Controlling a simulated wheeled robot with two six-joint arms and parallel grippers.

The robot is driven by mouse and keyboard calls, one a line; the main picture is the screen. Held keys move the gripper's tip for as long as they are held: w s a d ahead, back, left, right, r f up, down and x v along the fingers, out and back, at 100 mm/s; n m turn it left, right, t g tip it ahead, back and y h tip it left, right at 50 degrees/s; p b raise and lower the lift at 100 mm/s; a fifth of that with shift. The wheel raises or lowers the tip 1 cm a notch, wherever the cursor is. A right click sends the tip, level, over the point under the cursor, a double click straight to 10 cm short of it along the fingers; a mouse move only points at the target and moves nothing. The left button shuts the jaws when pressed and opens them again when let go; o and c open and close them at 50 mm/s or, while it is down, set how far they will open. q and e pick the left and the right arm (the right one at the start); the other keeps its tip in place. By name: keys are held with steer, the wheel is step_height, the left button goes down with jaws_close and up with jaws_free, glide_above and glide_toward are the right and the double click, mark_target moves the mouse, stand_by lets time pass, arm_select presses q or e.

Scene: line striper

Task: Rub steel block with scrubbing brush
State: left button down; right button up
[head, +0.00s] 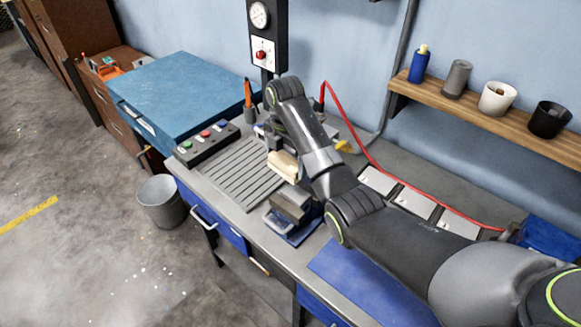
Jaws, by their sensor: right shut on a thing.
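My right arm reaches in from the right, and its gripper (274,138) is partly hidden behind the wrist link. It is shut on a pale wooden piece that looks like the scrubbing brush (285,166). The brush's bristles cannot be made out. The grey steel block (291,202) sits on a blue base near the front of the bench, just below the brush in the picture. The brush appears apart from the block, above or behind it. My arm covers part of the area right of the block. My left gripper is not in view.
A slatted grey plate (238,172) lies left of the block, beside a button box (207,142). A red hose (362,148) crosses the back of the bench. Grey plates (414,202) lie at right. A blue mat (345,272) lies in front. A shelf (470,113) holds cups.

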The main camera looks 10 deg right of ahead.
steer(key=shift+w+r, duration=0.15)
steer(key=shift+r, duration=0.55)
steer(key=shift+s+d+r, duration=0.15)
steer(key=shift+s+r, duration=0.05)
steer(key=shift+r, duration=0.05)
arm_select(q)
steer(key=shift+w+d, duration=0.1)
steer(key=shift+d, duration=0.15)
arm_select(e)
steer(key=shift+w+a, duration=0.15)
steer(key=shift+a, duration=0.05)
